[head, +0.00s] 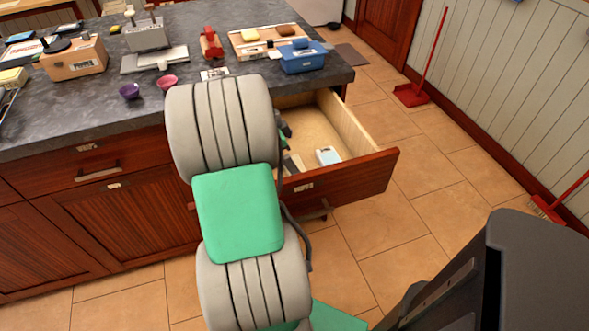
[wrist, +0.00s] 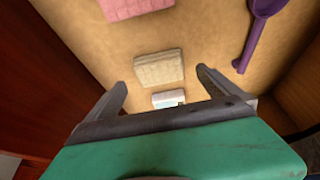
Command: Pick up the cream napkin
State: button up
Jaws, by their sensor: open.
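The cream napkin (wrist: 159,68) lies flat on the drawer floor in the wrist view, a small folded block with a ribbed look. My gripper (wrist: 160,80) is open above the drawer, its two fingers apart on either side of the napkin in the picture. The fingers appear empty, and I cannot tell how far above the napkin they are. In the head view my arm covers much of the open drawer (head: 345,126), and I cannot make out the napkin for certain there.
A small white-and-blue box (wrist: 168,98) lies close to the napkin. A pink cloth (wrist: 135,8) and a purple utensil (wrist: 260,25) are also in the drawer. The drawer front (head: 350,178) and side walls bound the space. The counter (head: 95,115) stands above, holding several items.

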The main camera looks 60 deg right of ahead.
jog(key=x, duration=0.3)
jog(key=shift+s+d+f, duration=0.1)
jog(key=shift+f, duration=0.05)
jog(key=c, duration=1.4)
